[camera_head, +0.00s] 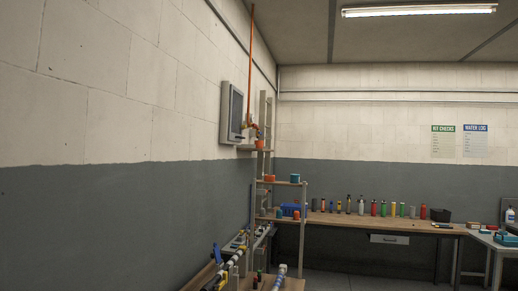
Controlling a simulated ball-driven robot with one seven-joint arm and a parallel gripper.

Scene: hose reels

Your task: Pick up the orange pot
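Several small orange things stand on the open shelf rack (303,215) by the left wall. One orange pot-like item (269,178) is on the upper shelf. Another orange item (259,144) is higher up, near the wall box. A small orange item (296,214) is on the lower shelf beside a blue bin. They are too small and far to tell for sure which one is the pot. My gripper is not in view.
A workbench (340,219) along the back wall holds a row of bottles and cans and a black tub (440,215). A white table (492,242) stands at the right. Pipes with blue handles (217,253) run low along the left wall. Some grey floor shows under the bench.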

